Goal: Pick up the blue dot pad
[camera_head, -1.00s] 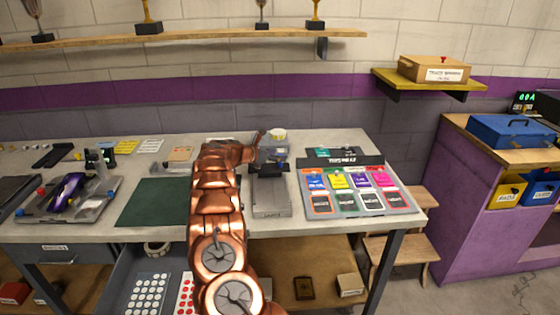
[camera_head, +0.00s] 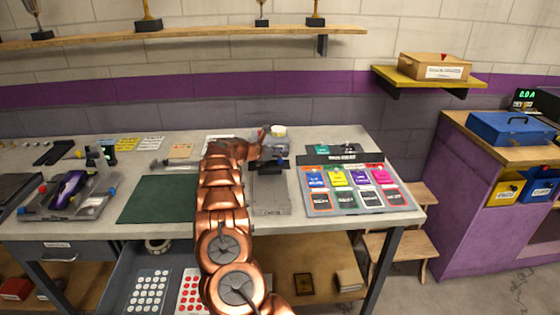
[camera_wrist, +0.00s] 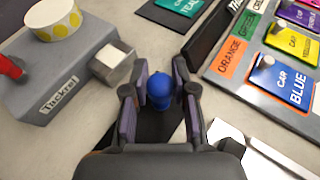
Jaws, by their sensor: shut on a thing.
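My gripper (camera_wrist: 159,95) is shut on a small rounded blue knob (camera_wrist: 159,88) in the wrist view. A dark part lies under the knob; I cannot tell if they are joined. In the head view my gripper is over the grey device (camera_head: 271,197) at the middle of the bench, mostly hidden by my arm. I cannot make out a blue dot pad. The open drawer below holds a sheet with white dots (camera_head: 150,292) and one with red dots (camera_head: 190,292), the latter partly behind my arm.
A grey tool (camera_wrist: 65,75) with a yellow-dotted roll (camera_wrist: 54,18) stands left of my gripper in the wrist view. A tray of coloured cards (camera_head: 357,204) is to the right. A green mat (camera_head: 157,199) lies left of my arm. The drawer (camera_head: 124,268) juts out below.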

